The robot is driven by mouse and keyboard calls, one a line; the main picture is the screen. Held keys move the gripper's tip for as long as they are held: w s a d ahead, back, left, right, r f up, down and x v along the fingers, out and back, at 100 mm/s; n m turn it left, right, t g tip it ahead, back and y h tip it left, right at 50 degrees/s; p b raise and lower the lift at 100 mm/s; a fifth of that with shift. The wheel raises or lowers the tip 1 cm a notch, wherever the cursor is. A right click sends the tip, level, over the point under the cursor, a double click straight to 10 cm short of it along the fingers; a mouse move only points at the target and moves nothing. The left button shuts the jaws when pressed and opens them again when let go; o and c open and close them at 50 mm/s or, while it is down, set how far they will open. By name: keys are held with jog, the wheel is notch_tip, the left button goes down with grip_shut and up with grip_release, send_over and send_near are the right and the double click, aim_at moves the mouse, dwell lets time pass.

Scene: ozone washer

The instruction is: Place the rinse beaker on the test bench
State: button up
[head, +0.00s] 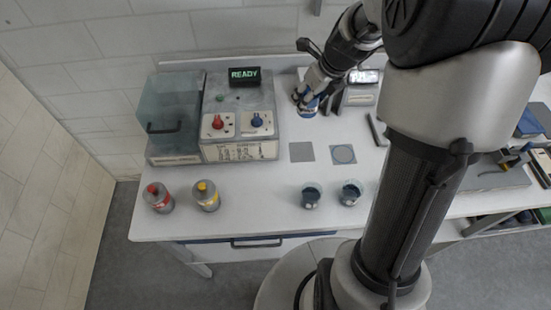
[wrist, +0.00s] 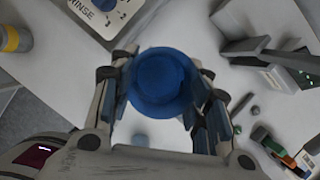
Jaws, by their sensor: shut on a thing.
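My gripper (head: 307,94) is at the back of the white bench (head: 260,205), just right of the machine. It is shut on a blue beaker (head: 307,107), which I take to be the rinse beaker. In the wrist view the beaker (wrist: 162,82) sits between both fingers, its round dark-blue top facing the camera. I cannot tell whether its base touches the bench. Two other beakers with dark contents, one left (head: 311,195) and one right (head: 351,193), stand near the front edge.
The machine (head: 240,118) shows READY and has red and blue knobs. A grey square (head: 302,152) and a circle-marked square (head: 343,154) lie on the bench. Red-capped (head: 157,198) and yellow-capped (head: 207,196) bottles stand front left. A small device (head: 361,90) is right of my gripper.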

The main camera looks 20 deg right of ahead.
jog(key=f+b, duration=0.3)
jog(key=f, duration=0.5)
jog(key=f+b, duration=0.4)
jog(key=f, duration=0.3)
jog(key=shift+d+f, duration=0.2)
jog(key=shift+f, duration=0.15)
jog(key=shift+f+b, duration=1.65)
jog(key=shift+f, duration=0.6)
jog(key=o, duration=1.3)
jog(key=shift+r, duration=0.1)
